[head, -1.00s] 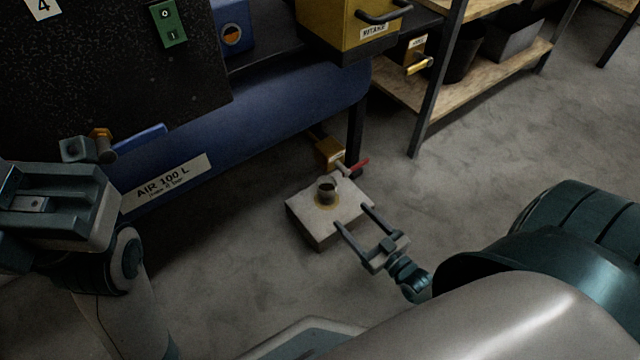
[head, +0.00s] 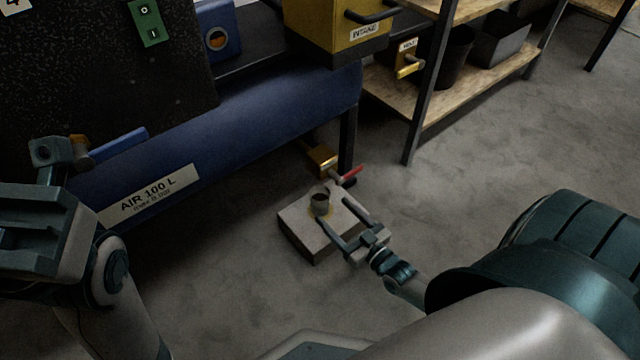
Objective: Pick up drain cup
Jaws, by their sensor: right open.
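The drain cup (head: 320,203) is a small grey cup with a dark inside. It stands upright on a pale block (head: 301,232) on the floor, inside a yellowish ring mark. My right gripper (head: 333,209) is open over the block, its two fingers pointing at the cup. The left finger's tip is close to the cup's near side; I cannot tell whether it touches. My left arm (head: 60,240) is at the left edge; its fingers do not show clearly.
A blue air tank (head: 240,135) lies behind the block. A brass valve with a red lever (head: 351,175) is just above the block's far edge, near a dark table leg (head: 347,145). A shelf (head: 430,100) stands at upper right. The floor on the right is clear.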

